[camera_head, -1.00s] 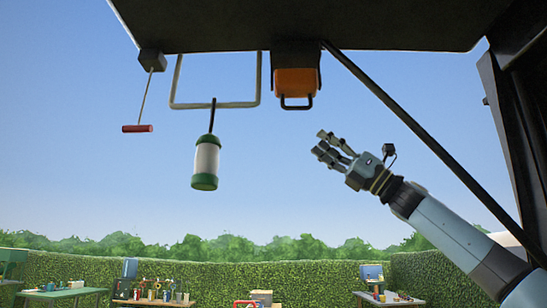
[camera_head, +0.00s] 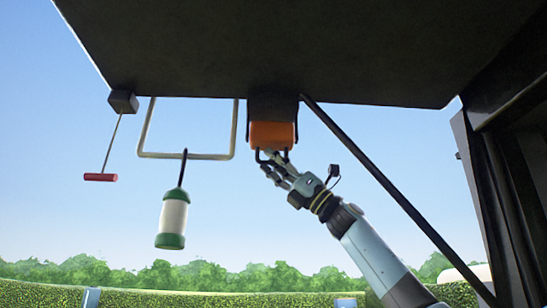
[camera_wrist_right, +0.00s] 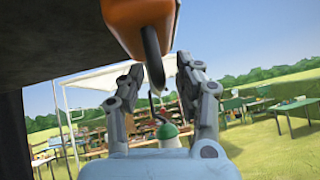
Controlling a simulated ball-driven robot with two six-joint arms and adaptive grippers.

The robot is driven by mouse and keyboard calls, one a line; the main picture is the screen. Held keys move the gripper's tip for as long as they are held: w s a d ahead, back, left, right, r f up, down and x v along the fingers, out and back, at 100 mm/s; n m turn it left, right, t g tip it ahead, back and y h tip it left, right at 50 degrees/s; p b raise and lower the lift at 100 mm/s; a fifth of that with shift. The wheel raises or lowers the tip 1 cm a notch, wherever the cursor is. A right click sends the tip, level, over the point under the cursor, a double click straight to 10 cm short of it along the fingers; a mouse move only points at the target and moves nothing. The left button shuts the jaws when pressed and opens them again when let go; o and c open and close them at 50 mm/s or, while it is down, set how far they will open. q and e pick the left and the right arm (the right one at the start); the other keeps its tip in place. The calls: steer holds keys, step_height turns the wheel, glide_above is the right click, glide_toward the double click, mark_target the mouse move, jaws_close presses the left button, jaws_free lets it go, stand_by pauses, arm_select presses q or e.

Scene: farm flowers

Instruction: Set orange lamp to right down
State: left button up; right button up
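The orange lamp (camera_head: 271,135) hangs in a black bracket under the dark roof panel, with a black loop handle below it. My right gripper (camera_head: 271,161) is just beneath the lamp, its fingertips reaching up to the handle. In the right wrist view the orange lamp body (camera_wrist_right: 140,20) fills the top, and its black handle (camera_wrist_right: 153,62) hangs between the two fingers (camera_wrist_right: 160,70). The fingers stand apart on either side of it; no clear grip on the handle shows. The left gripper is not in view.
A green and white lantern (camera_head: 173,218) hangs from a pale wire frame (camera_head: 184,156) to the left. A red pull handle (camera_head: 101,177) hangs farther left. A dark diagonal strut (camera_head: 390,189) runs to the right of my arm. Open sky lies below the roof panel (camera_head: 280,55).

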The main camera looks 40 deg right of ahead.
jaws_close()
stand_by(0.4)
steer(key=shift+d, duration=0.1)
